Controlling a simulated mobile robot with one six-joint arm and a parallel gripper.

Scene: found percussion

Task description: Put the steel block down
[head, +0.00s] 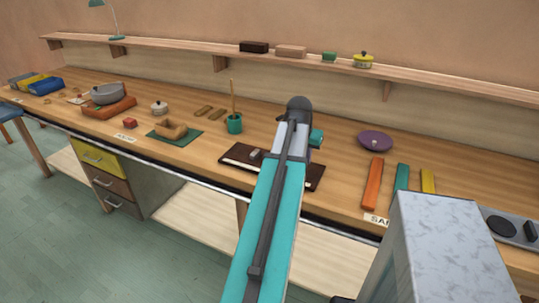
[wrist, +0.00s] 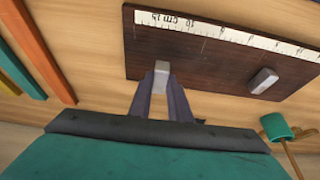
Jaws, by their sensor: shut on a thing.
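My gripper (wrist: 161,82) is shut on a light grey steel block (wrist: 161,70), which shows between the fingertips in the wrist view. The block is over the lower edge of a dark brown board (wrist: 205,62) with a white ruler strip (wrist: 225,33) along one long edge. I cannot tell whether the block touches the board. A second grey block (wrist: 263,80) lies on the board, apart from my gripper; it also shows in the head view (head: 255,154).
A purple dish (head: 375,141) and orange (head: 373,184), teal (head: 400,190) and yellow (head: 427,180) bars lie to the right. A wall shelf (head: 320,63) runs behind the bench.

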